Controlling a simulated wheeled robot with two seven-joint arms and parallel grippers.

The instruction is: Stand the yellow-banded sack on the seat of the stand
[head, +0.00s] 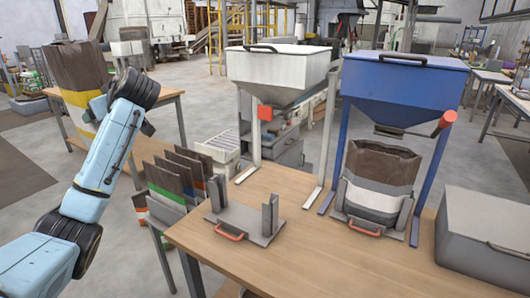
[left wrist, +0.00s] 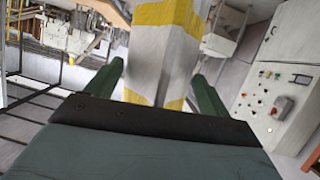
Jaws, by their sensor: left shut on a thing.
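The yellow-banded sack (head: 75,68) is brown at the top with white and yellow bands, and shows at the upper left of the head view. In the left wrist view its white and yellow side (left wrist: 165,50) stands between the fingers of my left gripper (left wrist: 158,78), which is shut on it. In the head view my arm hides part of the sack. My right gripper is not in view.
A blue hopper (head: 405,82) stands over a second stand holding a white-banded sack (head: 380,170). Several flat banded sacks (head: 180,180) are racked left of the table (head: 300,265). A grey box (head: 485,235) sits at right.

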